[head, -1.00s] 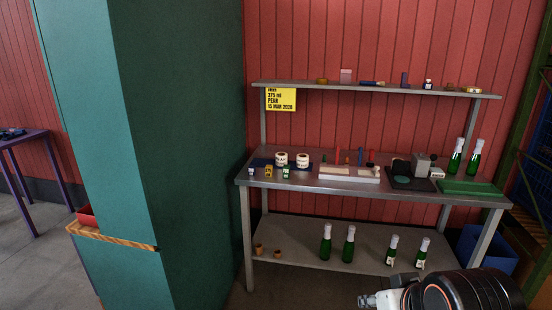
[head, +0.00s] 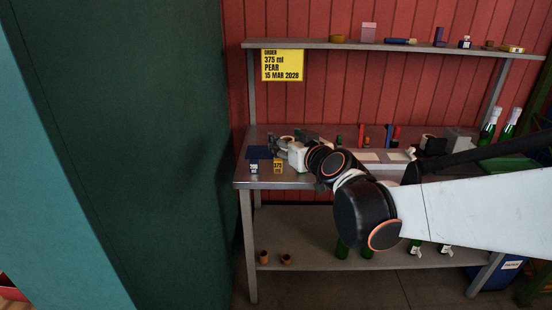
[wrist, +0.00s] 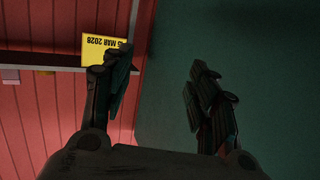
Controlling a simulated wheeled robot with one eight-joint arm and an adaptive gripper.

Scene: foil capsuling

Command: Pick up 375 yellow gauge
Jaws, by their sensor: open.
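The yellow gauge (head: 278,166), with dark figures on its face, stands near the front left edge of the steel bench (head: 268,183) in the head view. A white gauge (head: 254,167) stands just left of it. My gripper (head: 277,143) is over the left part of the bench, just above and behind the yellow gauge in the picture, pointing left. In the wrist view my gripper (wrist: 157,75) is open, with nothing between its fingers. That view shows no gauge, only wall, sign and green surface. The green gauge seen earlier is hidden by my arm.
A large green pillar (head: 130,140) stands left of the bench. A yellow order sign (head: 282,65) reading 375 ml, PEAR hangs under the upper shelf (head: 390,46). A dark blue mat (head: 260,152) lies behind the gauges. Green bottles (head: 488,130) stand at the right.

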